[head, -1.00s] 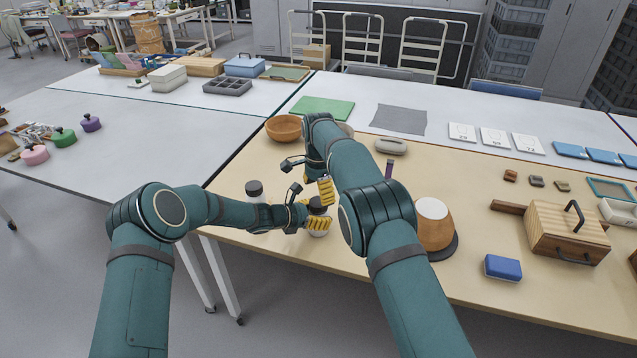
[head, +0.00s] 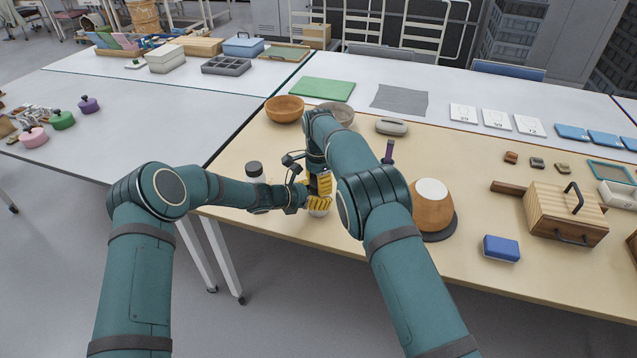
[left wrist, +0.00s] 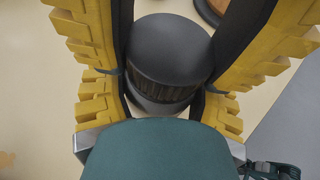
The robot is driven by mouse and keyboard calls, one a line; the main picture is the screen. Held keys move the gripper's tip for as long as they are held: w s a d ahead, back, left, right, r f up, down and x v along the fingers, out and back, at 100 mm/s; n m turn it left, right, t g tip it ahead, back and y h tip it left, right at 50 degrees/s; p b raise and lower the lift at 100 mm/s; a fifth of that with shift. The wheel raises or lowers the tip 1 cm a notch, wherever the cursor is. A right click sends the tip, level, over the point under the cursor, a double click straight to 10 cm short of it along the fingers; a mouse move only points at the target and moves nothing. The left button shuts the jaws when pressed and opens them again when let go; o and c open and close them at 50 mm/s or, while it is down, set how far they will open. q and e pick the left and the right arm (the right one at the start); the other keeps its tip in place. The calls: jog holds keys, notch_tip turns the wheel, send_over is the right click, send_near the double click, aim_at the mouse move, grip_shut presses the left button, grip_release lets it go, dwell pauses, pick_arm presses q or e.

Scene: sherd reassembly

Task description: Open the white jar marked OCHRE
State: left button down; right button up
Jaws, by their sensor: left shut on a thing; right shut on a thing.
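A white jar (head: 319,212) stands near the front edge of the wooden table, mostly hidden by my grippers; no marking on it can be read. My left gripper (head: 318,202) is shut on the jar body from the left. My right gripper (head: 320,183) is just above it, shut on the jar's dark lid. In the left wrist view, the round black lid (left wrist: 168,50) with its ribbed side lies between yellow fingers. A second jar with a dark lid (head: 253,168) stands to the left, partly behind my left arm.
An orange-brown pot (head: 433,208) on a dark round mat stands right of my right arm. A wooden bowl (head: 284,108), a grey bowl (head: 342,113) and a grey oblong case (head: 392,126) lie behind. A blue block (head: 501,248) and wooden box (head: 565,222) stand farther right.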

jog(key=n, duration=0.6)
jog(key=shift+n, duration=0.4)
jog(key=o, duration=1.3)
jog(key=shift+c, duration=0.2)
jog(key=shift+r, duration=0.1)
jog(key=shift+r, duration=2.3)
jog(key=shift+r+m, duration=1.1)
jog(key=shift+r, duration=0.4)
jog(key=shift+f, duration=3.9)
